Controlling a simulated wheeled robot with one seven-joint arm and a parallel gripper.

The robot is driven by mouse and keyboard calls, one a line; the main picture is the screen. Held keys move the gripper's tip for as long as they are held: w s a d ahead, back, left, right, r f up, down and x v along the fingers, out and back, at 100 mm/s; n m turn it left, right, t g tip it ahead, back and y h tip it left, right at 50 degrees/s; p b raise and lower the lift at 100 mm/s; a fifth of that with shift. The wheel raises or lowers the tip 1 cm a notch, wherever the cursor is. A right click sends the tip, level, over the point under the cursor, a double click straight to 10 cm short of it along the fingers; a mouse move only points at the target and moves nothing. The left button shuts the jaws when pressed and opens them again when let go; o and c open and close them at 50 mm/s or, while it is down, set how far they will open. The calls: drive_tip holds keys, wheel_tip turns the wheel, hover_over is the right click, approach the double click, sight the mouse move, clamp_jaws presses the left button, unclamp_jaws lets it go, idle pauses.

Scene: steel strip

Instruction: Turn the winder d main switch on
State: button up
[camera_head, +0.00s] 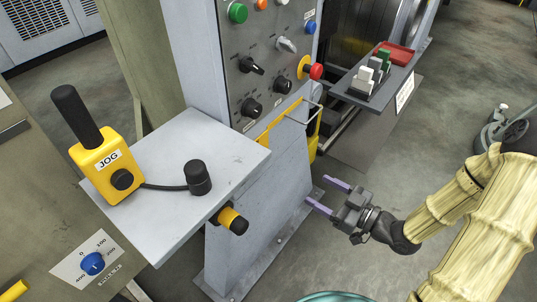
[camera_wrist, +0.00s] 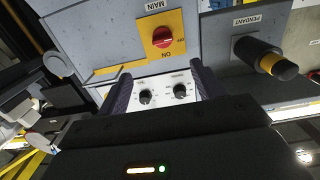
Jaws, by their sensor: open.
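In the wrist view, a red rotary main switch (camera_wrist: 162,37) sits on a yellow plate (camera_wrist: 181,56) on a grey panel, with MAIN lettering beside it and ON and OFF marks around the knob. No winder letter is readable there. My gripper (camera_wrist: 160,80) is open and empty, its two dark fingers apart below the switch in that view, not touching it. In the head view my gripper (camera_head: 327,194) is low, right of the grey pedestal (camera_head: 262,192), its fingers pointing left toward it. The main switch cannot be made out in the head view.
A yellow and black pendant plug (camera_wrist: 272,61) sticks out right of the switch. Two black knobs on a white plate (camera_wrist: 163,98) show between my fingers. In the head view, a shelf (camera_head: 225,150) holds a yellow JOG pendant (camera_head: 105,165). A small tray (camera_head: 375,75) stands upper right.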

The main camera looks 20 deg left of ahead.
drive_tip(key=shift+s+r, duration=0.15)
drive_tip(key=shift+r, duration=0.15)
drive_tip(key=shift+a, duration=0.15)
drive_tip(key=b+x, duration=0.2)
drive_tip(key=x, duration=1.5)
drive_tip(key=shift+r, duration=0.25)
drive_tip(key=shift+a, duration=0.1)
drive_tip(key=shift+c, duration=0.5)
drive_tip(key=c, duration=0.9)
